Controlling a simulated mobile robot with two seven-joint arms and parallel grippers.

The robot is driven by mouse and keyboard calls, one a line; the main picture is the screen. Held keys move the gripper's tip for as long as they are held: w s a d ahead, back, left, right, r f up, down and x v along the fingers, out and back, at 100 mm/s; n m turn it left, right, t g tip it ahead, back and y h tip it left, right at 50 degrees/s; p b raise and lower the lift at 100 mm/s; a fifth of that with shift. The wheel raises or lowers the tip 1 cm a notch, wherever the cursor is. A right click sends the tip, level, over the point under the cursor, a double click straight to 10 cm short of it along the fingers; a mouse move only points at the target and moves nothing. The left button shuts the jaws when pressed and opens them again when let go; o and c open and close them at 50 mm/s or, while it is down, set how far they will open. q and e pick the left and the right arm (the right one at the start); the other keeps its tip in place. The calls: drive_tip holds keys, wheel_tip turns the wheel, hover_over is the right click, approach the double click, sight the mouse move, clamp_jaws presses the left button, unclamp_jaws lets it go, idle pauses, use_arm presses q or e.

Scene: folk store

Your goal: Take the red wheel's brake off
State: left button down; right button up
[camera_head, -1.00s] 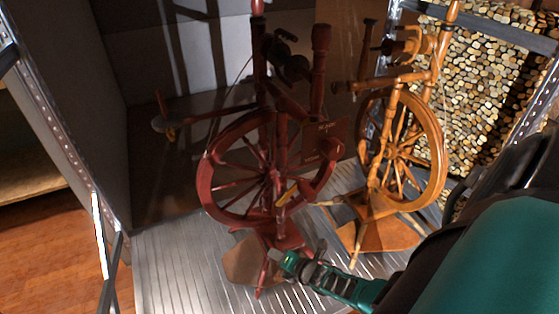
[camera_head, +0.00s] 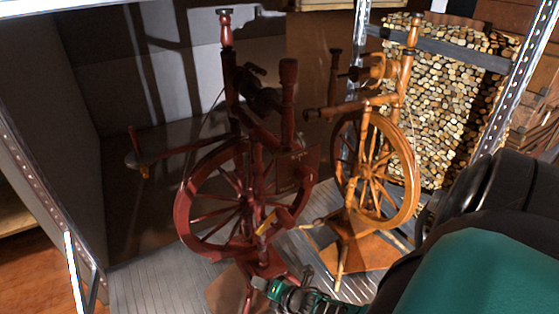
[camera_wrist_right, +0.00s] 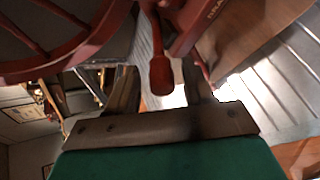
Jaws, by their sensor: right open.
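The dark red spinning wheel (camera_head: 185,220) stands on the metal shelf, left of the orange wooden one. In the right wrist view its rim (camera_wrist_right: 60,65) crosses the upper left. A red knob-ended handle (camera_wrist_right: 161,75) points down between the fingers of my right gripper (camera_wrist_right: 161,92). A red board (camera_wrist_right: 205,22) beside it carries lettering, partly cut off, that starts "BRA". In the head view my right gripper (camera_head: 284,281) is open, low in front of the red wheel's base. I cannot tell whether its fingers touch the handle. My left gripper is not in view.
The orange spinning wheel (camera_head: 410,185) stands close on the right, its treadle board (camera_head: 350,255) near my right arm. Metal shelf posts (camera_head: 40,180) frame the left side. A log-pattern panel (camera_head: 450,100) is behind. Bare shelf floor (camera_head: 150,290) shows at left front.

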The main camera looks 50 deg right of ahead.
use_arm(q)
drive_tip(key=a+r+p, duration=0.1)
drive_tip(key=p, duration=0.1)
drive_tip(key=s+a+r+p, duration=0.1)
drive_tip(key=p, duration=0.1)
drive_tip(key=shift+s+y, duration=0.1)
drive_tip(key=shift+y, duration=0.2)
use_arm(e)
drive_tip(key=v, duration=1.1)
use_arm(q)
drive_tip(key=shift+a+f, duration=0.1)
use_arm(e)
drive_tip(key=shift+s+r, duration=0.1)
drive_tip(key=shift+s, duration=0.05)
